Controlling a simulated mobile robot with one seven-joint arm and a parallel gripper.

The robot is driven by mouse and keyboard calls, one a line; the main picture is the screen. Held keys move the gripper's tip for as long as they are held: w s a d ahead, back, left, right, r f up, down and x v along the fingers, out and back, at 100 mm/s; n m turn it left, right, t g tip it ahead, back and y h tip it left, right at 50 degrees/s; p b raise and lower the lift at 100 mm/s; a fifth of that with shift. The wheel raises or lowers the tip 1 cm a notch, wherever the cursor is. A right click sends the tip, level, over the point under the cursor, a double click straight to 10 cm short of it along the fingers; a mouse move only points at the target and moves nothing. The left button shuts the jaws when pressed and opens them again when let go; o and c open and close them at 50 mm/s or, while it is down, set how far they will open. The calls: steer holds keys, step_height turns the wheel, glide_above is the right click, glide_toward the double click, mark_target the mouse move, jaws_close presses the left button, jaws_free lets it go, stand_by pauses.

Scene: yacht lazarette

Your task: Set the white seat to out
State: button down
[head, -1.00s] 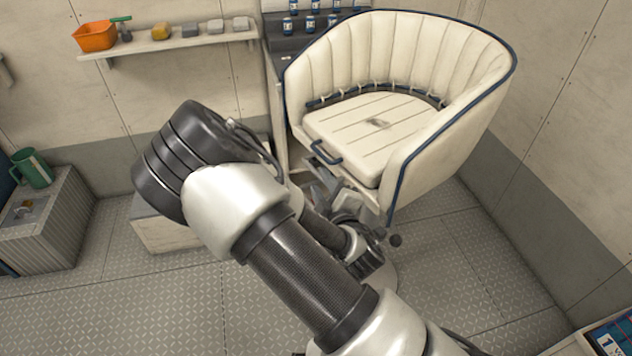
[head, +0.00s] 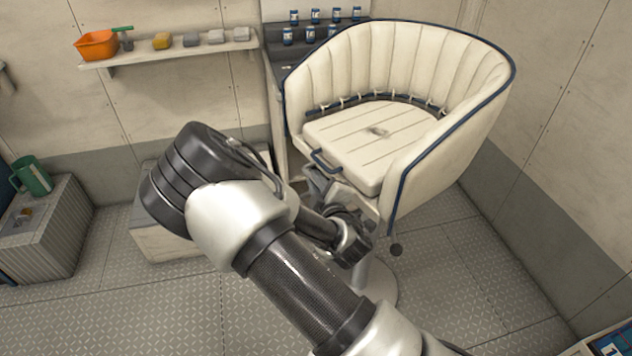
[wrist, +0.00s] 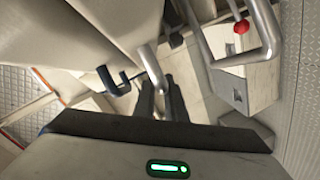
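The white seat (head: 400,75) is a cream tub chair with a ribbed back and dark blue piping, on a pedestal. A dark blue handle (head: 325,161) projects from the front of its cushion; it also shows in the wrist view (wrist: 113,81). My gripper (head: 318,183) is low at the seat's front edge, just below that handle and partly hidden by my arm. In the wrist view my two dark fingers (wrist: 160,88) meet a grey metal bar (wrist: 151,66) under the seat. I cannot tell whether they grip it.
A bent metal rail (wrist: 263,35) and a red knob (wrist: 241,27) are near my gripper. A counter with several blue cans (head: 288,36) stands behind the seat. The floor (head: 130,310) at left is clear.

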steer(key=s+a, duration=0.5)
steer(key=a, duration=0.2)
steer(key=shift+s+a+b, duration=0.3)
steer(key=shift+a+b, duration=0.05)
steer(key=shift+a, duration=0.05)
steer(key=c, duration=1.8)
jaws_free()
steer(key=shift+d, duration=0.1)
steer(key=p+v, duration=1.1)
steer(key=v, duration=0.6)
steer(key=shift+p, duration=0.35)
